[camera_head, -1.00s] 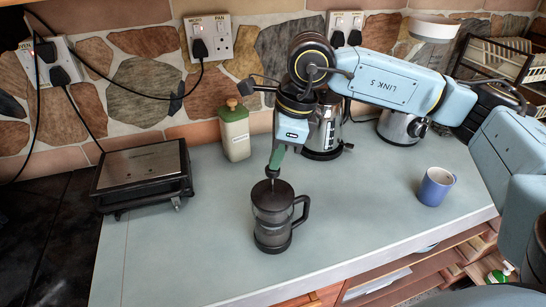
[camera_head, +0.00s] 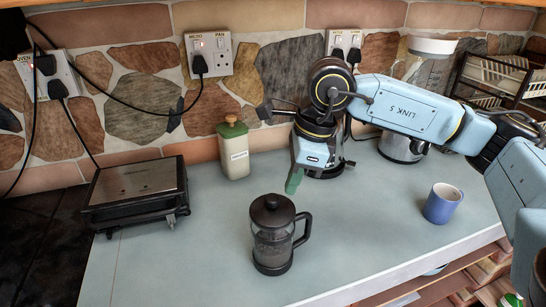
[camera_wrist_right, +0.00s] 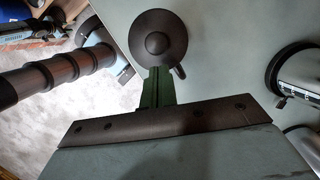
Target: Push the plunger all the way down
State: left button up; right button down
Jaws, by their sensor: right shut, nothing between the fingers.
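The French press (camera_head: 272,248) stands upright on the grey-blue counter, with its dark handle to the right. Its round plunger knob (camera_head: 271,201) sits close above the dark lid (camera_head: 272,214); any short length of rod between them is hard to make out. The wrist view shows the knob (camera_wrist_right: 157,43) from above, centred on the lid. My right gripper (camera_head: 293,184) has its green fingers shut and empty. In the head view they are up and to the right of the knob, apart from it. In the wrist view the fingers (camera_wrist_right: 157,88) point toward the lid's edge. My left gripper is out of view.
A steel kettle (camera_head: 335,160) stands behind my right gripper. A cream canister (camera_head: 234,152) is at the back, a black grill (camera_head: 138,190) at the left, and a blue mug (camera_head: 441,204) at the right. Counter around the press is clear.

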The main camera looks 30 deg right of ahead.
jog(key=v, duration=1.3)
jog(key=shift+r, duration=0.2)
